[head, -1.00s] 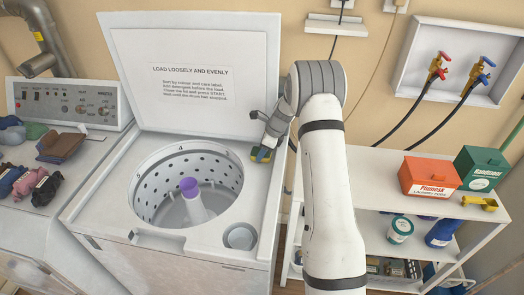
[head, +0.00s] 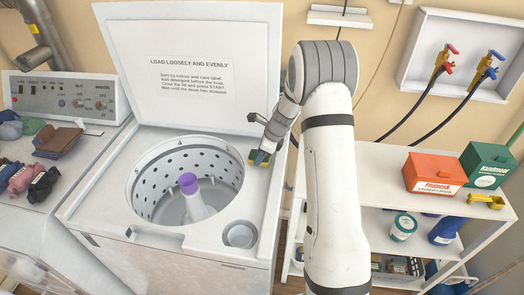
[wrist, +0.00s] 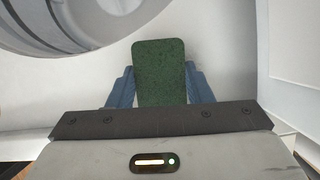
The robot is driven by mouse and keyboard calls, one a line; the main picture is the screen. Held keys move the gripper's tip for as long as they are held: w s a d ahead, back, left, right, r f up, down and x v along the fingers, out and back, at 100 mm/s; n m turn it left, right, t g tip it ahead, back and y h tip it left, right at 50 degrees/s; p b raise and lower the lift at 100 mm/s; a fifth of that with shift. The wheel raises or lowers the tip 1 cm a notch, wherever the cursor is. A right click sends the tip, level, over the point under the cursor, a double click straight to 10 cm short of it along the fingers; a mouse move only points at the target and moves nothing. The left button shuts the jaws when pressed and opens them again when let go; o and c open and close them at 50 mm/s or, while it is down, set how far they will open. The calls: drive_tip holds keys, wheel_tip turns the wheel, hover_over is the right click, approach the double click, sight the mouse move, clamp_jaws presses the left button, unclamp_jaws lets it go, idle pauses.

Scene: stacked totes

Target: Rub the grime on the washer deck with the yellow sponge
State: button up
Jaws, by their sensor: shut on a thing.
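My gripper (head: 262,153) is shut on the yellow sponge (head: 258,159), which has a green scouring side. In the wrist view the sponge's green face (wrist: 160,72) shows between the two blue-grey fingers. The sponge is over the right rear of the white washer deck (head: 262,188), right of the open drum. It looks close to the deck, but I cannot tell whether it touches.
The washer's raised lid (head: 190,65) stands behind the deck. The open drum (head: 185,180) is left of the sponge, and a round dispenser cup (head: 240,235) is toward the front. A shelf (head: 390,175) with an orange box (head: 435,173) stands to the right.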

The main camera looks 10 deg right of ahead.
drive_tip(key=shift+s+a+f, duration=0.1)
drive_tip(key=shift+s+f, duration=0.2)
drive_tip(key=shift+s, duration=0.05)
drive_tip(key=shift+w+r+p, duration=0.15)
drive_tip(key=shift+r+p, duration=2.25)
drive_tip(key=shift+r, duration=0.85)
drive_tip(key=shift+r, duration=0.1)
drive_tip(key=shift+r+p, duration=1.2)
drive_tip(key=shift+r, duration=0.25)
drive_tip(key=shift+f, duration=0.1)
